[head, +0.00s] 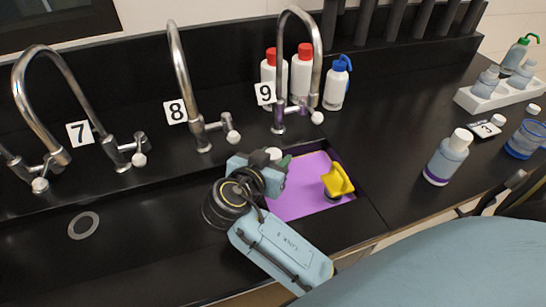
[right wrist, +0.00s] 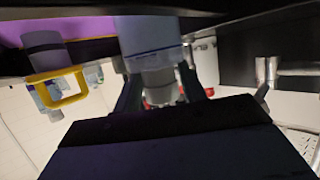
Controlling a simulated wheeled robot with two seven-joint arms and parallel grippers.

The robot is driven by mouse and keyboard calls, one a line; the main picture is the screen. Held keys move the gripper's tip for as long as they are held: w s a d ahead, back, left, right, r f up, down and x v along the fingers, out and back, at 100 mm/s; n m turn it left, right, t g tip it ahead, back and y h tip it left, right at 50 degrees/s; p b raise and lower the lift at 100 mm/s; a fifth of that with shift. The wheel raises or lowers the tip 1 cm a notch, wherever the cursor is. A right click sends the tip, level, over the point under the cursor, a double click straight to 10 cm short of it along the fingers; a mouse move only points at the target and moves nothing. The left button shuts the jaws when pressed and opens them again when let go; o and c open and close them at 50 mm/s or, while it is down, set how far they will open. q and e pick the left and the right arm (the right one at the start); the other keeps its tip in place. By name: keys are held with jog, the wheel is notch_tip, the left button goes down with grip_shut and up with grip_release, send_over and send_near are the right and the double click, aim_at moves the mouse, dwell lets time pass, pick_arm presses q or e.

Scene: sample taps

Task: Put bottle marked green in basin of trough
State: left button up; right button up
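In the head view my right gripper (head: 262,172) is over the left part of the trough's basin, whose purple floor (head: 298,198) shows beside it. A bottle with a white cap (head: 273,154) and a bit of green (head: 285,161) shows at the gripper; the rest of it is hidden behind the gripper. In the right wrist view the pale bottle (right wrist: 148,35) is between the two fingers (right wrist: 160,85), which appear closed on it. I cannot tell whether its base touches the basin floor. My left gripper is not in view.
A yellow-handled object (head: 338,181) stands at the basin's right side. Taps numbered 7, 8 and 9 (head: 265,93) line the back. A purple-banded bottle (head: 447,158) stands on the right counter. A white rack (head: 500,98) holds bottles. Red-capped bottles (head: 301,75) stand behind tap 9.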

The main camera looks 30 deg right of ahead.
jog(key=shift+o, duration=1.1)
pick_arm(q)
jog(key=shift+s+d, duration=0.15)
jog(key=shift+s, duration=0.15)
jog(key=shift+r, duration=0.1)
pick_arm(e)
jog(key=shift+r, duration=0.15)
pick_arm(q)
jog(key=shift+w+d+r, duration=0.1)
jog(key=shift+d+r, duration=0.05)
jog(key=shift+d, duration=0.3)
pick_arm(e)
jog(key=v, duration=1.2)
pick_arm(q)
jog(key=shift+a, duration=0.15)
